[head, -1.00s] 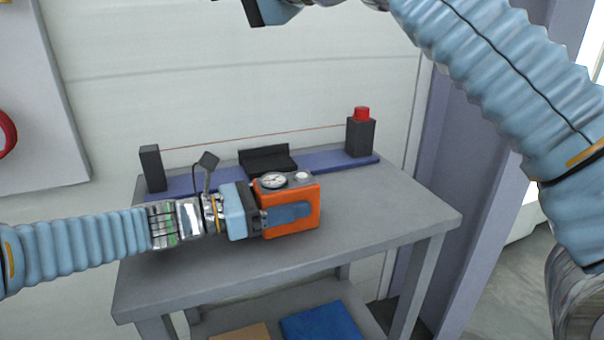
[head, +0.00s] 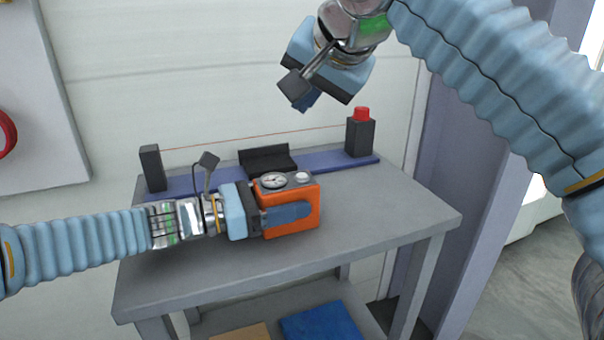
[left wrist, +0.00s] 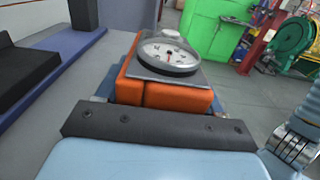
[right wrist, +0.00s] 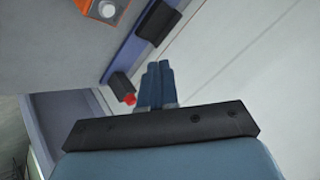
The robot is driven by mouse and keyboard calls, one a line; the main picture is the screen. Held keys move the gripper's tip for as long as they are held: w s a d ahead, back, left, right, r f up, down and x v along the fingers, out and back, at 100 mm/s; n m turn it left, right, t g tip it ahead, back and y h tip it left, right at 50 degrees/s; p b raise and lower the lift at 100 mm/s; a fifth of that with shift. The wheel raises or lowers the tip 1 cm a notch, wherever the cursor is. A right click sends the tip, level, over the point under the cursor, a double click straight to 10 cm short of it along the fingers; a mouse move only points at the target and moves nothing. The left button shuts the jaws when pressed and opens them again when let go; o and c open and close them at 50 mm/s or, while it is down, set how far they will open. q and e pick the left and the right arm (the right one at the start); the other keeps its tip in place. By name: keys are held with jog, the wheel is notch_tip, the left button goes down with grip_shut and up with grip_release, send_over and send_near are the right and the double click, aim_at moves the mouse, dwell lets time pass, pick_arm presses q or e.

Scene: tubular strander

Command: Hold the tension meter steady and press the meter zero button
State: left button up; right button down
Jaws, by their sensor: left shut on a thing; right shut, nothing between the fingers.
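The tension meter (head: 300,192) is an orange box with a round white dial (head: 273,180) and a pale round button (head: 302,177) on top. It sits upright at the table's middle in the head view. My left gripper (head: 285,215) is shut on the meter from the left, a blue finger along its front face. In the left wrist view the meter (left wrist: 165,97) is straight ahead, its dial facing up. My right gripper (head: 304,102) is shut and empty, above and behind the meter, pointing down. In the right wrist view the button (right wrist: 107,10) shows at the top edge.
A blue rail (head: 215,183) along the table's back carries two dark posts with a thin wire between them and a black cradle (head: 266,161). The right post has a red cap (head: 361,114). The grey table (head: 390,215) is clear right of the meter.

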pick_arm(q)
jog(key=shift+f, duration=0.35)
pick_arm(e)
send_over(306, 181)
jog(key=shift+f, duration=4.4)
jog(key=shift+f, duration=0.4)
jog(key=shift+f, duration=0.4)
jog(key=shift+r, duration=0.8)
notch_tip(306, 181, up, 5)
jog(key=shift+a, duration=0.1)
